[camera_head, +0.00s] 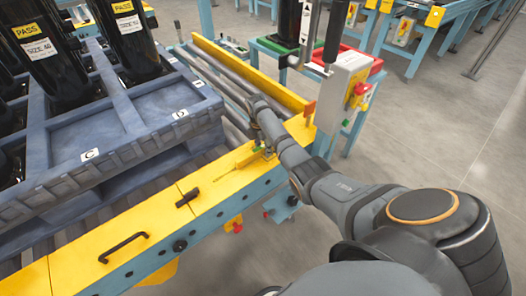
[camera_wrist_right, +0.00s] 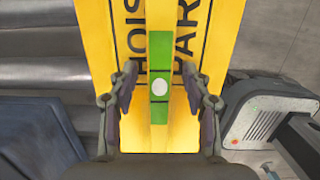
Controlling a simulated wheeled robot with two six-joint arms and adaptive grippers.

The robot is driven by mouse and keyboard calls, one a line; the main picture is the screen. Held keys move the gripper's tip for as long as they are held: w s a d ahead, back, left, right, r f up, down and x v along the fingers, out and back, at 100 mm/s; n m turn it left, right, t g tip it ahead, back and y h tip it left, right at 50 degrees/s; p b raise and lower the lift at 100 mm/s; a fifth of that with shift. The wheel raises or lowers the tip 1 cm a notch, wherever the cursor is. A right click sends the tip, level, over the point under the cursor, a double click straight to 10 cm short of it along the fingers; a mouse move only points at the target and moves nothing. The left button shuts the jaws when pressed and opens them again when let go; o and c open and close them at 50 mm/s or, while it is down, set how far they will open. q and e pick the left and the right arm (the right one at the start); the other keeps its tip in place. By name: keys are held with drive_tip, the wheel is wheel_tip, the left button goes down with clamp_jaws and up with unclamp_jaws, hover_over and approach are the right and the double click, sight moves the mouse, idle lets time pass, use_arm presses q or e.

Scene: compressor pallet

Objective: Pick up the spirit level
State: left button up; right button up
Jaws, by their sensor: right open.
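The spirit level shows in the right wrist view as a narrow yellow bar with a green middle (camera_wrist_right: 159,50) and a white round spot. It lies along a yellow surface with black lettering. My right gripper (camera_wrist_right: 160,80) is open, with one finger on each side of the level and a gap on both sides. I cannot tell how far above the surface the fingertips are. In the head view my right gripper (camera_head: 265,147) is small and points down at the yellow rail (camera_head: 155,222), partly hiding what lies under it. My left gripper is not in view.
A blue pallet (camera_head: 125,125) with black compressors (camera_head: 50,55) stands at left. A grey control box (camera_head: 345,85) stands beyond my arm.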

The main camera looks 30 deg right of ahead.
clamp_jaws()
drive_tip(key=shift+r, duration=0.15)
idle(0.4)
